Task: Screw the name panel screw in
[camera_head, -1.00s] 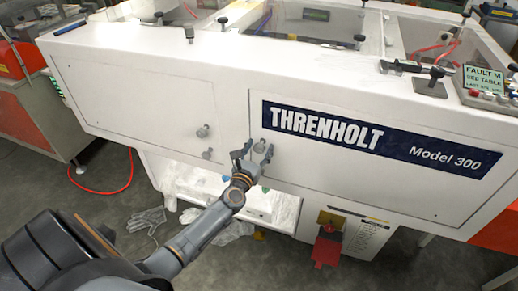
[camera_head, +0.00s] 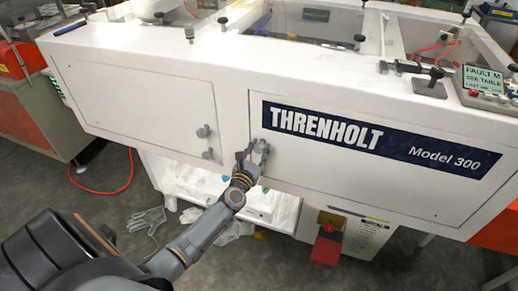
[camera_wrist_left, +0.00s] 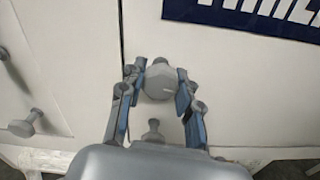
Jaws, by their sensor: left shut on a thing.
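The name panel (camera_head: 345,165) is a white door on the machine with a dark blue THRENHOLT Model 300 strip (camera_head: 400,148). The name panel screw (camera_head: 259,146) has a grey knob head near the panel's left edge, left of the strip. My left gripper (camera_head: 253,153) is shut on this head. In the left wrist view the head (camera_wrist_left: 159,80) sits between the two fingers (camera_wrist_left: 158,86), standing out from the panel; its shank is hidden. A smaller grey knob-like piece (camera_wrist_left: 154,130) shows below it between the fingers. My right gripper is not in view.
Left of the panel seam is another white door (camera_head: 135,105) with a grey knob (camera_head: 203,131) near its right edge. Below are an open white bay (camera_head: 185,185), a glove (camera_head: 148,218) on the floor and a red tag-like part (camera_head: 327,247). A red hose (camera_head: 105,190) lies left.

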